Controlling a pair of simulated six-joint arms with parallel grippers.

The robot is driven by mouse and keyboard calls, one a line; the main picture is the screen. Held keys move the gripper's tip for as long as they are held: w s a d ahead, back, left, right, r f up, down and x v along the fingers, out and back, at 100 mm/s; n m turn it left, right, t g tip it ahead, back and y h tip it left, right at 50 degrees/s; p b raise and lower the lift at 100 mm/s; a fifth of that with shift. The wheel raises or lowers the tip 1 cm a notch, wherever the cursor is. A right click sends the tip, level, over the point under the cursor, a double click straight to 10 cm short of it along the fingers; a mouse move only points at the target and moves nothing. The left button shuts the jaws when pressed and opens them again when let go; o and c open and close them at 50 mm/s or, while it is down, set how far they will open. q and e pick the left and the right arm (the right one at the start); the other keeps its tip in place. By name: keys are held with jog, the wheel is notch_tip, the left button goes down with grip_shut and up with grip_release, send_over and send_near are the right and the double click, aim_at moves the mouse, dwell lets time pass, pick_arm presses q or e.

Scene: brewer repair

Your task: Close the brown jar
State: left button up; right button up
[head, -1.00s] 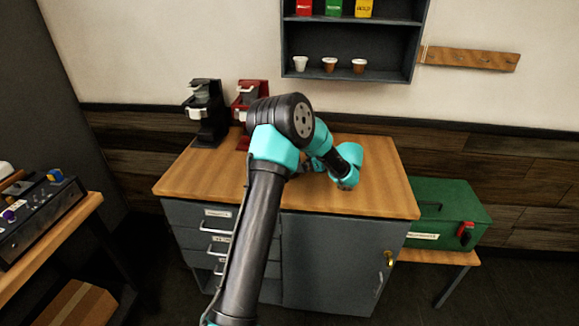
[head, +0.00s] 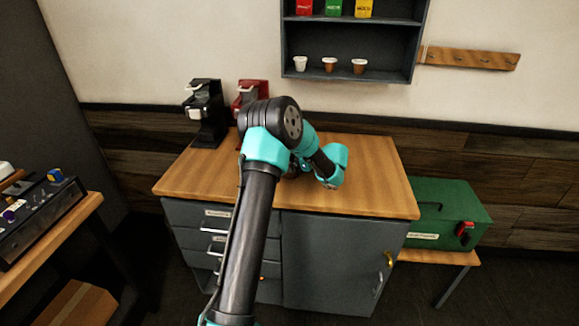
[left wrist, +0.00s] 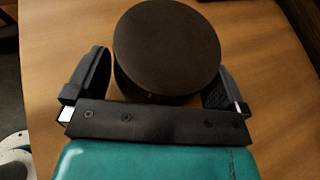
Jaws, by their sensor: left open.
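In the left wrist view, a round, flat-topped, very dark brown thing (left wrist: 167,48), which looks like the brown jar or its lid, sits at the fingers of my left gripper (left wrist: 161,65). The gripper is open, with one finger on each side of it. I cannot tell whether the fingers touch it, or whether the round top is a lid seated on a jar. In the head view, my left arm reaches over the wooden counter top (head: 375,185), and its folded links mostly hide the gripper and the jar. My right gripper is in neither view.
A black coffee machine (head: 205,112) and a red one (head: 250,100) stand at the counter's back left. A wall shelf (head: 350,75) holds several small cups. A green toolbox (head: 450,212) stands on a low bench to the right. The counter's right part is clear.

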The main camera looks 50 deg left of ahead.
pick_arm(q)
jog(key=c, duration=1.1)
jog(key=shift+r, duration=0.15)
jog(key=shift+r, duration=1.3)
jog(key=s+d+r, duration=0.2)
jog(key=s+d, duration=0.8)
jog(key=d, duration=0.2)
jog(key=shift+s, duration=0.4)
